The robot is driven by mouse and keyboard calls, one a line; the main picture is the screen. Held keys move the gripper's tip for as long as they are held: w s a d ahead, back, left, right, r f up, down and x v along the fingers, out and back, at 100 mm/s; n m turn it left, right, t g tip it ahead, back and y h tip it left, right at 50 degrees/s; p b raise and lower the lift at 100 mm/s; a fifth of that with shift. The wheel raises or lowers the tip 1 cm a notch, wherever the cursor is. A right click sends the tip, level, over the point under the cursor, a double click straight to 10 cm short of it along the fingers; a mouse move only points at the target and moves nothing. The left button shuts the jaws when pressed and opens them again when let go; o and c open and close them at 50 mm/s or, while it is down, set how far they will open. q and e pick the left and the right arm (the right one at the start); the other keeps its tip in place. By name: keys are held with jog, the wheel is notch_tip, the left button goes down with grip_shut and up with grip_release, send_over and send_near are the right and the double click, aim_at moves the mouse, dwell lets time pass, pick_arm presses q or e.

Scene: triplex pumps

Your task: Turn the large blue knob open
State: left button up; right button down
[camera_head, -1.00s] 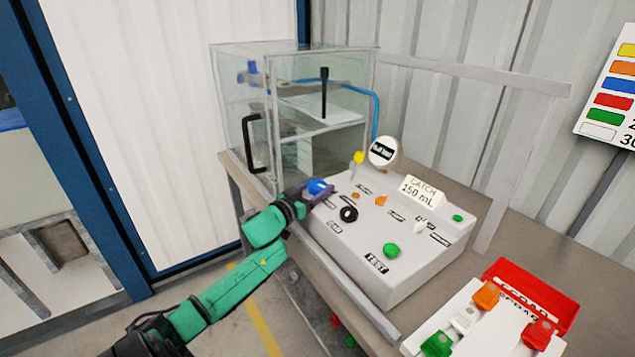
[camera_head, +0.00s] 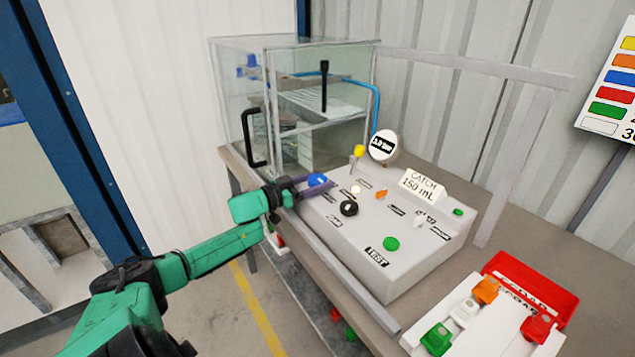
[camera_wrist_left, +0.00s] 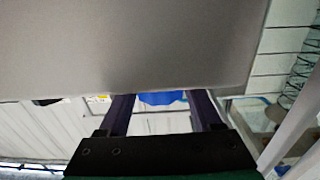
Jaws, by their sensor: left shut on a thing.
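The large blue knob (camera_head: 317,180) sits at the back left corner of the grey control panel (camera_head: 385,270). My left gripper (camera_head: 318,184) reaches in from the left with its purple fingers on either side of the knob, shut on it. In the left wrist view the blue knob (camera_wrist_left: 162,98) shows between the two fingers (camera_wrist_left: 160,105), partly cut off by the grey panel side. My right gripper is in neither view.
The panel also carries a black knob (camera_head: 348,208), a green button (camera_head: 391,243), a yellow knob (camera_head: 360,151) and a round gauge (camera_head: 384,146). A glass cabinet (camera_head: 232,100) stands behind. A red-and-white box (camera_head: 545,290) with coloured parts lies at the front right.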

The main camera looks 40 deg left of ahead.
pick_arm(q)
jog(key=o, duration=1.4)
jog(key=shift+s+a+f, duration=0.1)
jog(key=shift+s+a, duration=0.1)
jog(key=shift+s, duration=0.4)
jog(key=p+v, duration=0.3)
jog(key=v, duration=1)
jog(key=shift+s, duration=0.15)
